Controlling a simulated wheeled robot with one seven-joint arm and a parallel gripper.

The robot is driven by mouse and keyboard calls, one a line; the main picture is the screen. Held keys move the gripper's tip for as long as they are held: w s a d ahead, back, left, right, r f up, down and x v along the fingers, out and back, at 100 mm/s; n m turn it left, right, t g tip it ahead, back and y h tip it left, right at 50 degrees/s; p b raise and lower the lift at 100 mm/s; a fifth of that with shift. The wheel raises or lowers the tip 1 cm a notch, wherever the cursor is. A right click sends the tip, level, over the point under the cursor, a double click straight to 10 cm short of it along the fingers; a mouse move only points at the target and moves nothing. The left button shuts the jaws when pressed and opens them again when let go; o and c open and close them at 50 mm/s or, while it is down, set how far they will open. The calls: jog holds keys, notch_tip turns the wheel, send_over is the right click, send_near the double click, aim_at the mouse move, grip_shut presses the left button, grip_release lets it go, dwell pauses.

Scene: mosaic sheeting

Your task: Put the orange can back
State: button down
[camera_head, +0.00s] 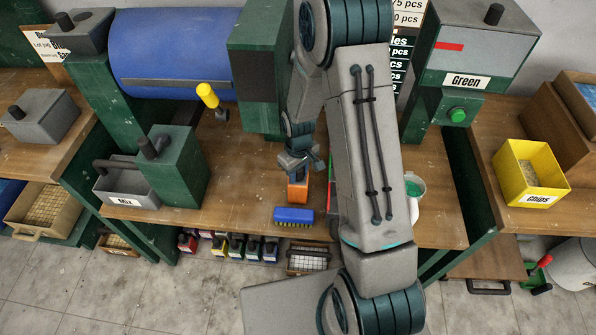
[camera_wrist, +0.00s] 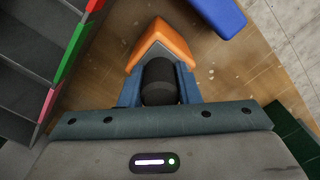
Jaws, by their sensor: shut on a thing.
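The orange can (camera_head: 298,190) is upright at the middle of the wooden bench, right behind a blue brush. It looks like a squared orange body with a dark cap. My gripper (camera_head: 303,168) points down over it from behind. In the wrist view, my gripper (camera_wrist: 158,90) has its two blue fingers closed on either side of the black cap, with the orange body (camera_wrist: 163,38) showing beyond. I cannot tell whether the can's base touches the bench.
The blue brush (camera_head: 293,214) lies close in front of the can. Several dark cans with coloured labels (camera_head: 236,249) stand on a low shelf below the bench. A dark compartmented rack (camera_wrist: 40,60) is close on the wrist view's left. A green-filled cup (camera_head: 414,188) stands right of my arm.

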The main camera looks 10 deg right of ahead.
jog(key=shift+f, duration=0.15)
jog(key=c, duration=1.1)
grip_release()
notch_tip(320, 180, up, 13)
jog(key=shift+f, duration=0.2)
jog(key=s+r+m+t, duration=0.1)
jog(key=s+r, duration=0.4)
jog(key=s, duration=0.1)
jog(key=s+d+r+m+t, duration=0.1)
jog(key=s+r+m, duration=0.1)
jog(key=s+r, duration=0.3)
jog(key=s+d+r+m, duration=0.1)
jog(key=s+r+m, duration=0.1)
jog(key=s+r, duration=0.3)
jog(key=shift+s+d+r+t, duration=0.15)
jog(key=shift+s+t, duration=0.05)
jog(key=shift+s, duration=0.3)
jog(key=shift+s+d+r+t, duration=0.1)
jog(key=shift+s+t, duration=0.1)
jog(key=shift+s, duration=0.25)
jog(key=shift+s+m, duration=0.3)
jog(key=shift+s, duration=0.1)
